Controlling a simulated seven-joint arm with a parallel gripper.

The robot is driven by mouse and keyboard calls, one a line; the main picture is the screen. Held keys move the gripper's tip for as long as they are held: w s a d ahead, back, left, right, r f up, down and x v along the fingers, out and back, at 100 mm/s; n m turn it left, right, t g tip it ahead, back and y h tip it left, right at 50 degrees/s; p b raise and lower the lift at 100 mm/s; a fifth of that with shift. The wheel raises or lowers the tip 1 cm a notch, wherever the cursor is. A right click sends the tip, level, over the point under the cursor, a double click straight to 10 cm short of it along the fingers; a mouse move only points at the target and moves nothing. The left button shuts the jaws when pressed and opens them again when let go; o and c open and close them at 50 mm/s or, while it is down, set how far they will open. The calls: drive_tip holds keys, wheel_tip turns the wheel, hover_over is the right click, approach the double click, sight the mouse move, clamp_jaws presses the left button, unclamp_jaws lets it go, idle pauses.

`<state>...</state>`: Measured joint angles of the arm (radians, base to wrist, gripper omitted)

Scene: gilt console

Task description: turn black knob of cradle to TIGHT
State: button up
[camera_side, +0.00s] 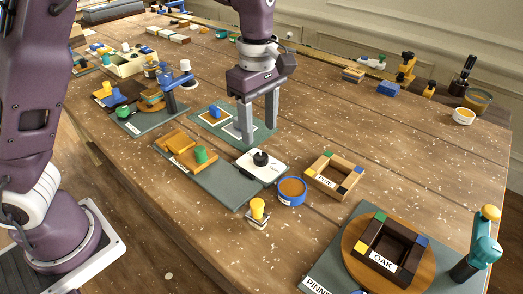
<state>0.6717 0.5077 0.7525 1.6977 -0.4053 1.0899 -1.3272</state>
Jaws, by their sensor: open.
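The black knob (261,158) stands on a white plate (270,171) at the right end of a grey-green board (217,182) in the middle of the table. Small lettering on the plate is too small to read. Wooden blocks (180,141) and a green knob (200,154) are on the same board, to the left. I cannot tell which of these parts make up the cradle. My gripper (260,136) points down with its two grey fingers apart and nothing between them. In the picture its fingertips are just above the black knob; they do not appear to touch it.
A blue-rimmed round tin (292,190), a yellow-topped stamp (257,213) and a wooden frame (350,182) stand close by. A green mat (263,132) with a blue-knobbed piece lies behind. A dark OAK-labelled frame (363,242) is at the front right.

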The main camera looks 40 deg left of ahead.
sight(262, 156)
drive_tip(key=f, duration=0.7)
drive_tip(key=shift+w+d+f, duration=0.1)
drive_tip(key=shift+w+f, duration=0.1)
drive_tip(key=shift+f, duration=0.15)
clamp_jaws()
